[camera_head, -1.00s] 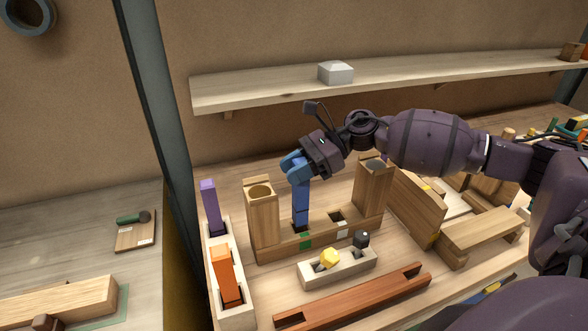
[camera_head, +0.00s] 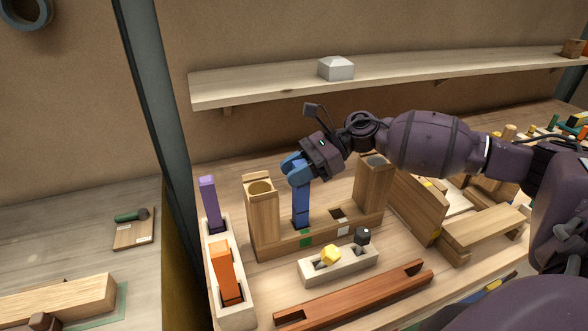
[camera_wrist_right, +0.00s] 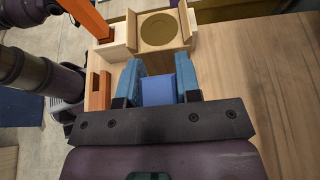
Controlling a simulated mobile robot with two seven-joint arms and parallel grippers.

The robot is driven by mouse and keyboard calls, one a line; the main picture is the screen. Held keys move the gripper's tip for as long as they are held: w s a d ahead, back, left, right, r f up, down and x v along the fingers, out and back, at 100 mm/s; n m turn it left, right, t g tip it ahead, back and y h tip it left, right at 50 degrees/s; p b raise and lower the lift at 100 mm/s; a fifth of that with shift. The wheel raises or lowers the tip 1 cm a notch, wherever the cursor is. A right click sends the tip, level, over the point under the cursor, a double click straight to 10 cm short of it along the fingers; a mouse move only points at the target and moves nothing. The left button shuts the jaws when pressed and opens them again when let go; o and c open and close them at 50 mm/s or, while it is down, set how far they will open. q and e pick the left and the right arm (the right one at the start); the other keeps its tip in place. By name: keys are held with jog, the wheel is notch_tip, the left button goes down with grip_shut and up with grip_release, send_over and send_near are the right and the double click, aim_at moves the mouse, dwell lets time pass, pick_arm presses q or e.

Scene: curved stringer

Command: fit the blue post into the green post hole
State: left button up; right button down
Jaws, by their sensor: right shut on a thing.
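The blue post (camera_head: 301,207) stands upright on the wooden base (camera_head: 272,247) between two tall wooden uprights. Its lower end is at the spot just behind the green mark (camera_head: 306,239); I cannot tell how deep it sits in the hole there. My right gripper (camera_head: 297,172) is shut on the post's top from above. In the right wrist view the blue post (camera_wrist_right: 158,91) lies between the two blue fingers of the right gripper (camera_wrist_right: 158,80). A second square hole (camera_head: 338,214) with a white mark is empty. My left gripper is not in view.
A pale holder (camera_head: 235,317) with a purple post (camera_head: 209,203) and an orange post (camera_head: 226,272) stands left.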

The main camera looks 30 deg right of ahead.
jog(key=shift+f, duration=0.4)
jog(key=shift+f+b, duration=0.45)
jog(key=shift+f, duration=0.45)
jog(key=c, duration=0.7)
grip_release()
jog(key=shift+c, duration=0.2)
jog(key=v, duration=1)
jog(key=shift+d, duration=0.4)
